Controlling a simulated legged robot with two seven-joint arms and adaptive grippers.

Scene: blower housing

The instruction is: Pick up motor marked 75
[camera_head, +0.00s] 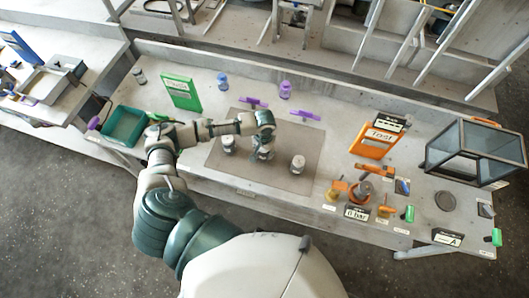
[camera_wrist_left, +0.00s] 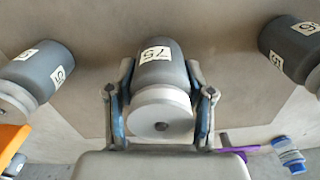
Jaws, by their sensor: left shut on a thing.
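The motor marked 75 (camera_wrist_left: 162,75) is a grey cylinder with a lighter end, standing between the fingers of my left gripper (camera_wrist_left: 160,105) in the left wrist view. The blue-padded fingers are shut on its two sides. In the head view my left gripper (camera_head: 264,146) is over the grey-brown mat (camera_head: 278,180) and partly hides this motor. Two similar motors stand apart on either side, one on the left (camera_head: 229,144) and one on the right (camera_head: 298,163). Whether the held motor is clear of the mat I cannot tell. My right gripper is out of view.
Purple parts (camera_head: 305,115) lie behind the mat, with a blue bottle (camera_head: 223,82) and a purple bottle (camera_head: 285,90). A green bin (camera_head: 122,127) stands at left.

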